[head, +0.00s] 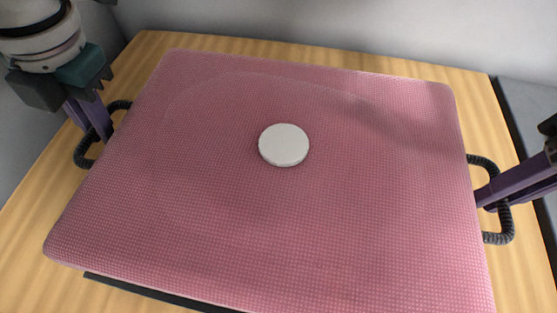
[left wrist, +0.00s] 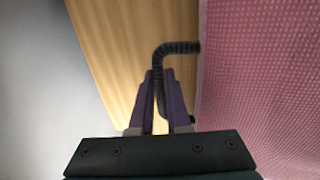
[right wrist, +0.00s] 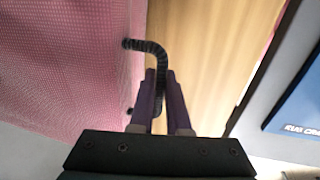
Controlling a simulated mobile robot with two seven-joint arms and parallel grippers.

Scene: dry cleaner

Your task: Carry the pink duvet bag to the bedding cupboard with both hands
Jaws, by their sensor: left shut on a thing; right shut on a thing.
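The pink duvet bag (head: 240,220) is a large flat textured block with a white round disc (head: 284,144) on top. It has a black ribbed handle at each side. My left gripper (head: 97,125) is shut on the left handle (head: 84,150); the handle also shows in the left wrist view (left wrist: 176,47). My right gripper (head: 490,194) is shut on the right handle (head: 498,238), which also shows in the right wrist view (right wrist: 150,47). The bag lies over a wooden surface; whether it touches it I cannot tell. No bedding cupboard can be made out.
The light wooden surface (head: 30,215) extends around the bag. A dark strip (head: 140,290) shows under the bag's front edge. A pale wall (head: 330,30) stands behind. A grey surface with a dark edge (head: 530,115) is at right. A blue sign (right wrist: 300,100) shows in the right wrist view.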

